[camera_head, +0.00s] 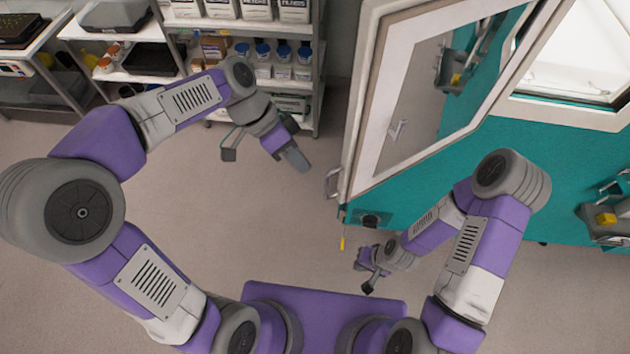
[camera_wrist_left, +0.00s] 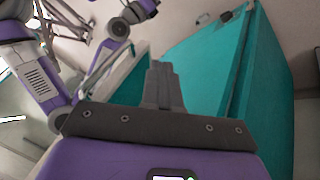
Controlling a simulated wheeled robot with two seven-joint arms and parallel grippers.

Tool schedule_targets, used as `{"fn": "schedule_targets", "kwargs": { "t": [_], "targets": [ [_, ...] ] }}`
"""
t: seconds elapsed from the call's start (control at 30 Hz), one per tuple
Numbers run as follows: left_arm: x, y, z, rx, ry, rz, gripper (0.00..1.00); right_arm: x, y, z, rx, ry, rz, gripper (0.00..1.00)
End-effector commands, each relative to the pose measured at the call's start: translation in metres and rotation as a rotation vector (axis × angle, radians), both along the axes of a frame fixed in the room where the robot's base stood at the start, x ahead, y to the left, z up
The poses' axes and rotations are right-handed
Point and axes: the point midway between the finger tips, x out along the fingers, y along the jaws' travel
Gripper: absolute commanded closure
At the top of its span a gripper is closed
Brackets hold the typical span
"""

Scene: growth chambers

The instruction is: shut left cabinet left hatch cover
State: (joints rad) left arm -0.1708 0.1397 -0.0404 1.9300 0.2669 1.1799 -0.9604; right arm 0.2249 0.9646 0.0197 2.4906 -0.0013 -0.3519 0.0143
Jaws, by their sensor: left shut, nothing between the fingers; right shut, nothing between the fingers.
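The hatch cover (camera_head: 362,110) is a pale frame around a clear window, and it stands swung out from the teal cabinet (camera_head: 420,178) in the head view. A metal handle (camera_head: 333,182) sits at its near lower corner. My left gripper (camera_head: 297,160) is shut and empty, to the left of the cover and apart from it. Its closed fingers also show in the left wrist view (camera_wrist_left: 160,68), with teal panels (camera_wrist_left: 262,85) beyond them. My right gripper (camera_head: 364,272) is shut and empty, low in front of the cabinet.
Shelves with bottles and boxes (camera_head: 270,72) stand at the back left. A bench with dark trays (camera_head: 22,28) is at the far left. A pale-framed window with a bright interior (camera_head: 575,55) is at the right. Open floor (camera_head: 200,215) lies left of the cover.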

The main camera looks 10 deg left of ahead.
Motion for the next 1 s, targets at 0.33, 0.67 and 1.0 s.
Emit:
{"fn": "schedule_targets", "kwargs": {
  "t": [0.33,0.67,1.0],
  "targets": [
    [-0.027,-0.033,-0.028,0.000,0.000,-0.002,1.00,0.000,0.000,0.005,0.000,0.000,0.000,1.00],
    [-0.034,-0.039,-0.031,0.001,0.000,0.001,1.00,0.000,0.000,0.006,0.000,0.000,0.000,1.00],
    [-0.034,-0.044,-0.031,0.002,-0.002,0.014,1.00,0.000,0.000,0.005,0.000,0.000,0.000,1.00]
  ]
}}
